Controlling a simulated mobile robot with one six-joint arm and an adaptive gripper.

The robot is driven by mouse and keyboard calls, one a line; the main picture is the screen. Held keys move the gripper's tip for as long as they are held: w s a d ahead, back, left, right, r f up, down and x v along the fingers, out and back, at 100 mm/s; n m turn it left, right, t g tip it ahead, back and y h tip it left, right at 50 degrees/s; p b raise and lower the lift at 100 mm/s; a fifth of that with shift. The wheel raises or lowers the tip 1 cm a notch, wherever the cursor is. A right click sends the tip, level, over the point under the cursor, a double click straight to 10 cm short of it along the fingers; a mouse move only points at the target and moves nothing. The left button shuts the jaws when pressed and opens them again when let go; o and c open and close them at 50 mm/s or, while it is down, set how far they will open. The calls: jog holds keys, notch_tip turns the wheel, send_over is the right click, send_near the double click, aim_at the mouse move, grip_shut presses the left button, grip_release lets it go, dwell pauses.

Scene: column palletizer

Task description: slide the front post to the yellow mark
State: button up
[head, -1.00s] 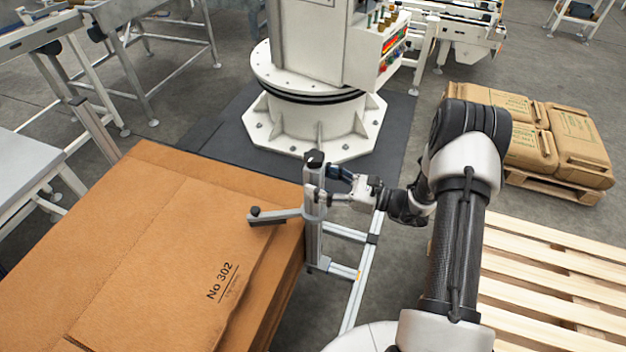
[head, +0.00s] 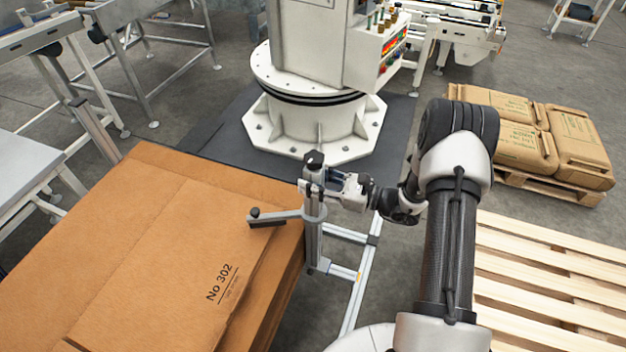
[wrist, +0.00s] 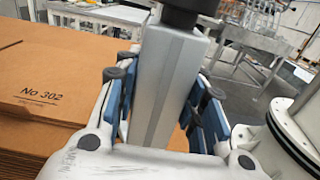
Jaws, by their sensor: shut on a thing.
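The front post (head: 313,228) is an upright aluminium profile with a black cap, standing at the right edge of a cardboard stack. A grey arm with a black knob reaches left from it over the cardboard. My gripper (head: 315,184) is shut on the post a little below its cap. In the wrist view the post (wrist: 168,85) stands between the blue finger pads of my gripper (wrist: 160,100). The post's foot meets a low aluminium rail (head: 343,272) with a small yellow-orange mark (head: 358,276) on it, to the right of the post.
The cardboard stack (head: 130,250) marked "No 302" fills the lower left, close beside the post. A white machine base (head: 318,120) stands behind. An empty wooden pallet (head: 545,285) is at the right, and a pallet of brown sacks (head: 525,143) is behind it.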

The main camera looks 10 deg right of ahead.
grip_shut()
jog(key=v, duration=1.2)
jog(key=shift+d+f, duration=0.1)
jog(key=shift+d, duration=0.05)
jog(key=shift+o, duration=2)
grip_release()
jog(key=shift+d, duration=0.1)
jog(key=shift+o, duration=0.6)
jog(key=shift+s+d, duration=0.1)
jog(key=shift+s, duration=0.05)
jog(key=shift+o, duration=1.4)
